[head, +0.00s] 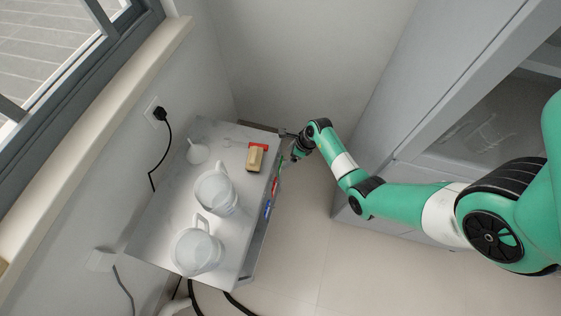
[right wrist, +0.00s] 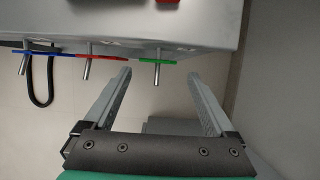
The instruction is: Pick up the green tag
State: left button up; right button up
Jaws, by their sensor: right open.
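The green tag (right wrist: 150,61) is a thin flat strip on the front edge of the cabinet, with a metal pin (right wrist: 157,72) sticking out at it. It also shows in the head view as a small green strip (head: 280,168) on the cabinet's right side. My right gripper (right wrist: 160,74) is open and empty. In the right wrist view its two fingers point at the cabinet front, one on each side of the green tag's pin, and I see no contact. In the head view the right gripper (head: 289,146) is beside the cabinet's far right corner. My left gripper is not in view.
A red tag (right wrist: 103,56) and a blue tag (right wrist: 21,51) sit along the same edge, each with a pin. Two white jugs, a funnel (head: 198,153) and a tan block (head: 256,158) on red stand on the cabinet top (head: 225,135). A grey wall is close on the right.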

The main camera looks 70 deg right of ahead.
pick_arm(q)
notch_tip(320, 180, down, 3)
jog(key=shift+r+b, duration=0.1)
jog(key=shift+b, duration=0.6)
pick_arm(e)
jog(key=x, duration=0.3)
jog(key=shift+w+f, duration=0.1)
jog(key=shift+f, duration=0.1)
jog(key=b+x, duration=0.5)
jog(key=shift+a+f, duration=0.2)
jog(key=shift+f, duration=0.05)
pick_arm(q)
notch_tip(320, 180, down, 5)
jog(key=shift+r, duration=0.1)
pick_arm(e)
jog(key=shift+r, duration=0.2)
